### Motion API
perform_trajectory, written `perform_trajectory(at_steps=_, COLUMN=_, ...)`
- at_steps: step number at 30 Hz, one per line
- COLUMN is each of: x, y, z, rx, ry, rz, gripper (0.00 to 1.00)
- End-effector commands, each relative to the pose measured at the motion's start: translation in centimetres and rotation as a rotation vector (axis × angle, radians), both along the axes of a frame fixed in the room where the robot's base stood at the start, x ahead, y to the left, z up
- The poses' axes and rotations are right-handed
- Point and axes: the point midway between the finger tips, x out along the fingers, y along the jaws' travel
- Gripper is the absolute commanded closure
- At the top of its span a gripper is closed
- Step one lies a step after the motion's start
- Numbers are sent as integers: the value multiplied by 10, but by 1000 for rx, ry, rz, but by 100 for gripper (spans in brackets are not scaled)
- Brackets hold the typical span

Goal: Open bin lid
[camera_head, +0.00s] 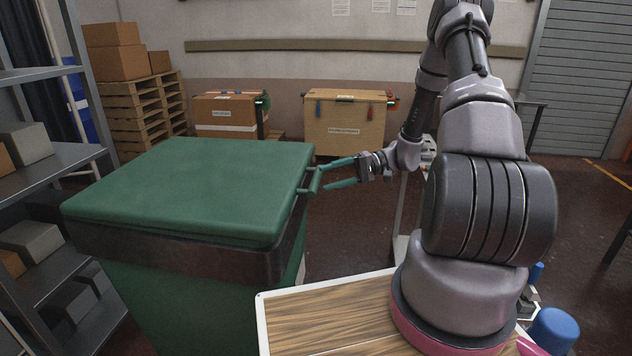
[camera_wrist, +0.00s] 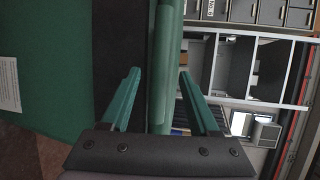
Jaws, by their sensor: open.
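A large green bin (camera_head: 190,305) stands at the left with its flat green lid (camera_head: 190,185) lying closed on top, above a dark band around the rim. A green bar handle (camera_head: 313,183) sticks out from the lid's right edge; it also shows in the wrist view as a long bar (camera_wrist: 166,50). My gripper (camera_head: 323,178) is open, with green fingers pointing left at the handle. In the wrist view the bar lies between the spread fingers of my gripper (camera_wrist: 160,70), with a gap on each side. I cannot tell whether a fingertip touches it.
A grey shelf rack (camera_head: 60,170) with boxes stands close to the bin's left. Pallets (camera_head: 150,105) with cartons and two large boxes (camera_head: 343,122) stand at the back wall. A wood-topped surface (camera_head: 335,310) is in front. Space above the lid looks clear.

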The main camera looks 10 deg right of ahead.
Motion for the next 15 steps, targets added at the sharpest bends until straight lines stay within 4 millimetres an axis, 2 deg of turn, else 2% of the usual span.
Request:
perform_trajectory(at_steps=1, x=-1, y=10, z=-2, rx=-1, ry=2, rz=5, gripper=38)
perform_trajectory(at_steps=6, x=-1, y=33, z=-6, rx=-1, ry=1, rz=2, gripper=38)
perform_trajectory(at_steps=15, x=-1, y=45, z=-9, rx=-2, ry=1, rz=-1, gripper=38)
